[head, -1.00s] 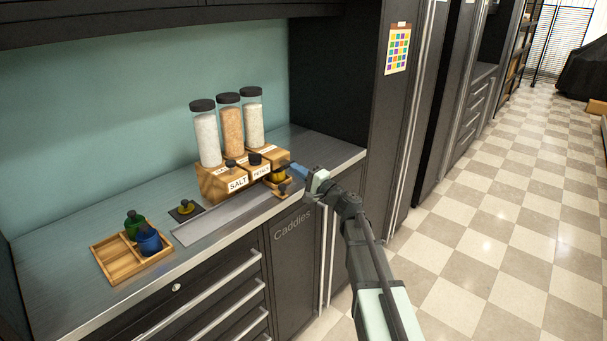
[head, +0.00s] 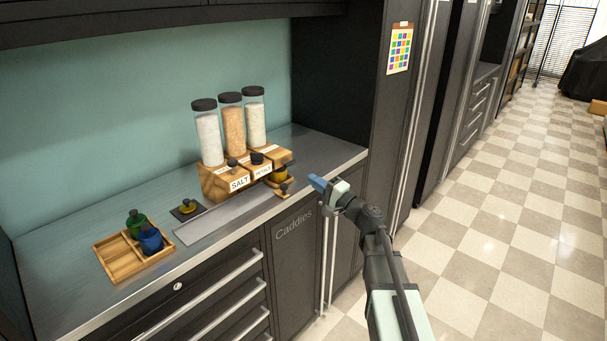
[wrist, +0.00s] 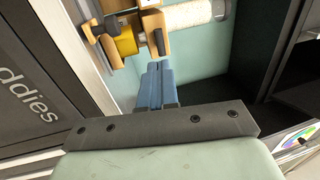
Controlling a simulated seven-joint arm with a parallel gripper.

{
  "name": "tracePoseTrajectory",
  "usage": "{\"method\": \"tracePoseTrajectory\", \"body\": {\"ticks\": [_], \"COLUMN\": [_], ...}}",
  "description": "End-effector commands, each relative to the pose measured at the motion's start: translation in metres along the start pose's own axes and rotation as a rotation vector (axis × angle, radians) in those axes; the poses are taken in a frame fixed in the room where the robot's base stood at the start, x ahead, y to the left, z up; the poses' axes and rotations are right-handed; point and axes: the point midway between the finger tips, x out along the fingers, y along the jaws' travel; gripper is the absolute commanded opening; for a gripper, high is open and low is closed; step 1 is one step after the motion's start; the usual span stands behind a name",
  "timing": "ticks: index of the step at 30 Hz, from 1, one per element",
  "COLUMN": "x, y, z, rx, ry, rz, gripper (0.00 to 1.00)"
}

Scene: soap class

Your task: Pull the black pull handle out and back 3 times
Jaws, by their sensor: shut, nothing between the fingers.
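The wooden dispenser (head: 228,182) stands on the counter with three clear tubes above it and labels on its front, one reading SALT. Small black handles show on its front, one above SALT (head: 231,163) and one to its right (head: 257,158). In the wrist view a black pull handle (wrist: 158,42) sits on the wood beside a yellow pot (wrist: 125,42), just beyond my fingertips. The yellow pot also shows in the head view (head: 281,174). My gripper (head: 317,183) is shut and empty, right of the dispenser and apart from it. Its blue fingers (wrist: 156,75) show in the wrist view.
A wooden tray (head: 118,264) holds a green pot (head: 135,222) and a blue pot (head: 151,240) at the left. A yellow knobbed item sits on a dark square (head: 187,208). A grey strip (head: 215,222) lies before the dispenser. A tall dark cabinet (head: 345,75) stands at right.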

Motion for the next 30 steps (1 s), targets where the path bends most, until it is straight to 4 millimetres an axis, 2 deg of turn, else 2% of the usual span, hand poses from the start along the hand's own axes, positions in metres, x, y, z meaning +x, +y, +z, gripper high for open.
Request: {"method": "tracePoseTrajectory", "body": {"ticks": [1,6,12,18,20,25,30], "x": [-0.013,-0.041,-0.06,-0.071,-0.07,-0.052,-0.031], "y": [0.0,-0.001,0.0,-0.003,-0.005,-0.006,-0.003], "z": [0.002,0.001,0.001,-0.008,-0.022,-0.072,-0.095], "rx": [0.0,-0.001,0.0,-0.005,-0.011,-0.033,-0.044], "ry": [0.003,0.003,0.002,0.014,0.023,0.021,-0.099], "rz": [0.001,0.001,0.001,-0.001,-0.004,-0.001,-0.001], "gripper": [0.0,0.0,0.0,0.18,0.24,0.4,0.4]}}
